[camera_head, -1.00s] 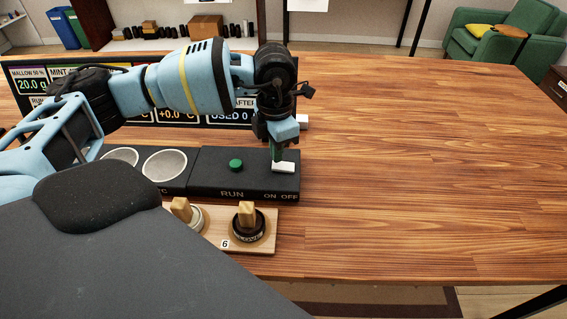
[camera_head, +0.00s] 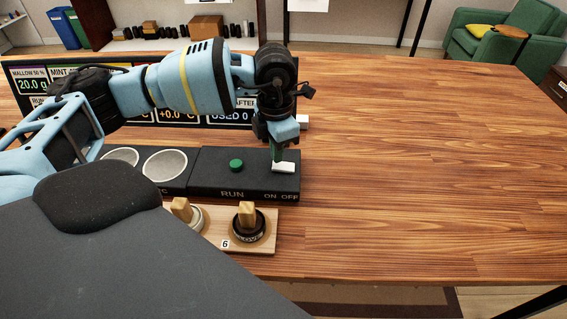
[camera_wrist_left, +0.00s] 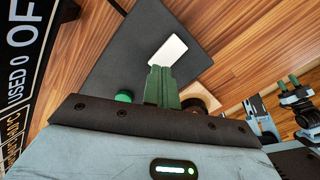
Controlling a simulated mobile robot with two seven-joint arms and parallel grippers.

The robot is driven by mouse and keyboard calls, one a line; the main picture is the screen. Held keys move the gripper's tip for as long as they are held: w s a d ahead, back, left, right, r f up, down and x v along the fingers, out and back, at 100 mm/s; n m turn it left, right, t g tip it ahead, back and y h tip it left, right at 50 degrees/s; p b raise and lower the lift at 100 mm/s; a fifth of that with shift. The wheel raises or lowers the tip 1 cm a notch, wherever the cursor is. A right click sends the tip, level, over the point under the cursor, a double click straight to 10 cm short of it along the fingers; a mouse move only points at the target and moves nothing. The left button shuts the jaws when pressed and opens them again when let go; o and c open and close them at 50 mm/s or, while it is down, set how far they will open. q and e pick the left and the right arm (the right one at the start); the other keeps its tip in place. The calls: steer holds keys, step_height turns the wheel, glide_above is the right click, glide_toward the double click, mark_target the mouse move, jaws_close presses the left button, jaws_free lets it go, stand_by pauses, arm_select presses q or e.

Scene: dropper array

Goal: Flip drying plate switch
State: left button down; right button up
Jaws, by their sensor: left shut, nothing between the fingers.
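The white switch (camera_head: 284,168) sits on the right end of the black control panel (camera_head: 228,183), above the words ON and OFF. It also shows in the left wrist view (camera_wrist_left: 168,49) as a white block just past the fingertips. My left gripper (camera_head: 277,158) points down with its green fingers together and nothing between them. The fingertips are at the left part of the switch and hide some of it. I cannot tell whether they press on it or which way it is tilted. The green fingers show in the left wrist view (camera_wrist_left: 160,72).
A green button (camera_head: 236,165) sits on the panel above RUN. Round mesh plates (camera_head: 164,165) are to its left. A wooden rack (camera_head: 263,243) with knobbed jars stands in front. The display board (camera_head: 204,121) is behind my left arm. The table at right is clear.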

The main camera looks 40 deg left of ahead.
steer(key=shift+w, duration=0.25)
steer(key=shift+s, duration=0.25)
arm_select(q)
steer(key=shift+f, duration=0.2)
arm_select(e)
steer(key=shift+s+f, duration=0.1)
steer(key=shift+s, duration=0.15)
arm_select(q)
steer(key=shift+f, duration=0.1)
steer(key=shift+f, duration=0.3)
arm_select(e)
steer(key=shift+w+f, duration=0.15)
steer(key=shift+w, duration=0.1)
